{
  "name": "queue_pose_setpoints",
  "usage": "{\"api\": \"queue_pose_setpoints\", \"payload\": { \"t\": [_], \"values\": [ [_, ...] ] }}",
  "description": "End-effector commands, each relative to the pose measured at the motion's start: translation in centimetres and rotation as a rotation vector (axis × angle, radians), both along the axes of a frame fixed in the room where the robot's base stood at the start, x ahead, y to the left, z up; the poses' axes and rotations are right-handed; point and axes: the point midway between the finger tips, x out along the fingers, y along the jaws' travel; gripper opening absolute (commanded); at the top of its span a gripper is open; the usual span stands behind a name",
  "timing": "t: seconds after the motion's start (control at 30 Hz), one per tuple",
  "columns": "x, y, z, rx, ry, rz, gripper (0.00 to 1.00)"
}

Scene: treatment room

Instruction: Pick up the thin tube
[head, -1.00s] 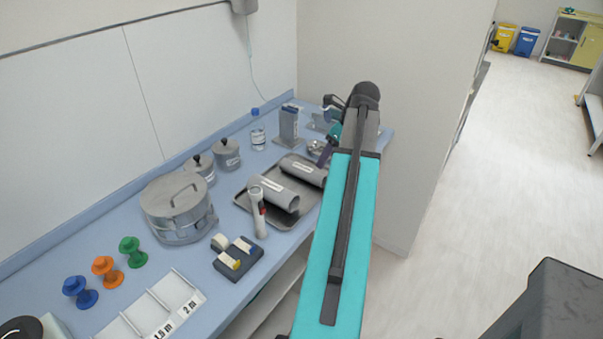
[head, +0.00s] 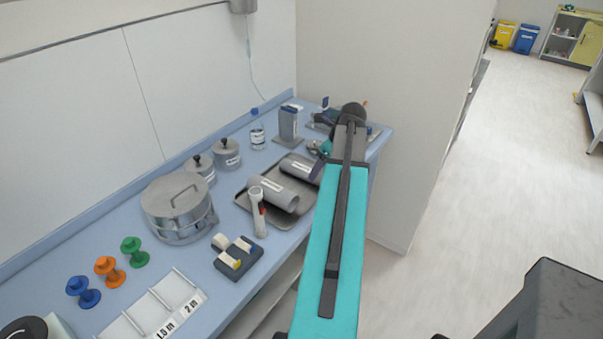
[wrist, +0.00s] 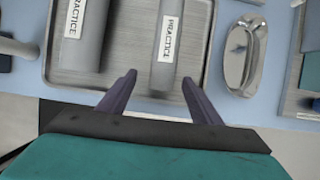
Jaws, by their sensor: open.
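The thin tube (head: 301,167) is a grey cylinder labelled PRACTICE. It lies on a metal tray (head: 242,203), and a thicker grey tube (head: 273,194) lies on the tray to its left. In the wrist view, the thin tube (wrist: 168,62) runs up the picture, right of the thicker tube (wrist: 87,35). My gripper (wrist: 158,80) is open and empty. Its dark purple fingers appear on either side of the thin tube's near end, apart from it; their height above it is unclear. In the head view, my arm hides most of the gripper and the tube's right end.
A shiny metal dish (wrist: 246,58) stands right of the tray. A white handled object (head: 258,212) stands at the tray's front left. A grey upright box (head: 288,124) and a bottle (head: 257,132) stand behind. A lidded pot (head: 178,208) stands left.

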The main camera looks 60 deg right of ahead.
Motion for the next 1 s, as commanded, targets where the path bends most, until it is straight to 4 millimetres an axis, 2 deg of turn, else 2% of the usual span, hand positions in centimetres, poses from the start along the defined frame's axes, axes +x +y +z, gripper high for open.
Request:
{"api": "queue_pose_setpoints", "payload": {
  "t": [0.37, 1.0],
  "values": [
    [0.4, -0.1, -0.7, 0.001, 0.001, 0.002, 0.59],
    [2.0, -0.5, -4.8, 0.001, 0.0, 0.002, 0.59]
  ]
}}
